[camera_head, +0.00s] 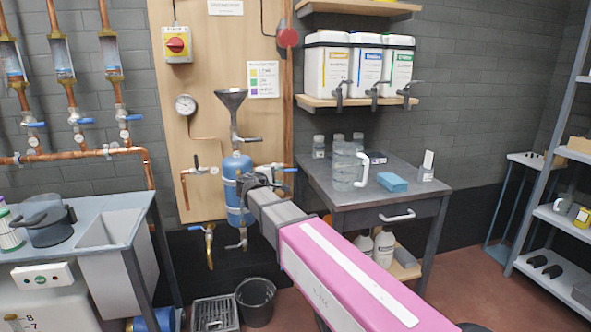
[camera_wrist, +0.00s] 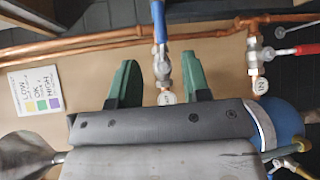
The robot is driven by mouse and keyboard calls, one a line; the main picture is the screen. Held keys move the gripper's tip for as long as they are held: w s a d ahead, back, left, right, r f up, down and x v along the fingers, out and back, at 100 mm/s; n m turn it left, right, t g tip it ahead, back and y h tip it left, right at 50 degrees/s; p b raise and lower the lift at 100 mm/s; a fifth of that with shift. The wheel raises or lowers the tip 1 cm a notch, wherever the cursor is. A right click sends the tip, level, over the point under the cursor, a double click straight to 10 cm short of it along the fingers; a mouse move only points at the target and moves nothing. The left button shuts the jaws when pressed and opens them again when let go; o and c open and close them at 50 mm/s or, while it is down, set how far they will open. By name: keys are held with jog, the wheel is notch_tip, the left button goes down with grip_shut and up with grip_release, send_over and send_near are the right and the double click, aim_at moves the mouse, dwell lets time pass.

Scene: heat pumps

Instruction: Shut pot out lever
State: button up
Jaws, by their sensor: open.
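The pot out valve's blue lever (camera_wrist: 160,25) runs up toward the top edge in the wrist view, from a metal valve body. A round white tag (camera_wrist: 167,98) hangs below it, its text unreadable. My gripper (camera_wrist: 163,85) is open, its two green fingers on either side of the valve body with gaps visible. Nothing is held. In the head view my gripper (camera_head: 262,178) is in front of the blue pot (camera_head: 237,190) and hides part of the valve. The blue lever (camera_head: 289,169) shows just right of it.
A red-handled valve (camera_wrist: 295,51) with an "IN" tag (camera_wrist: 260,86) is right of my gripper in the wrist view. Copper pipes (camera_wrist: 100,45) cross behind. A funnel (camera_head: 232,97) stands above the pot. A grey table (camera_head: 345,193) with a jug is to the right.

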aim_at(289, 171)
jog(key=x, duration=1)
jog(key=shift+w+d+f, duration=0.1)
jog(key=shift+w+d, duration=0.05)
jog(key=shift+w, duration=0.05)
grip_shut()
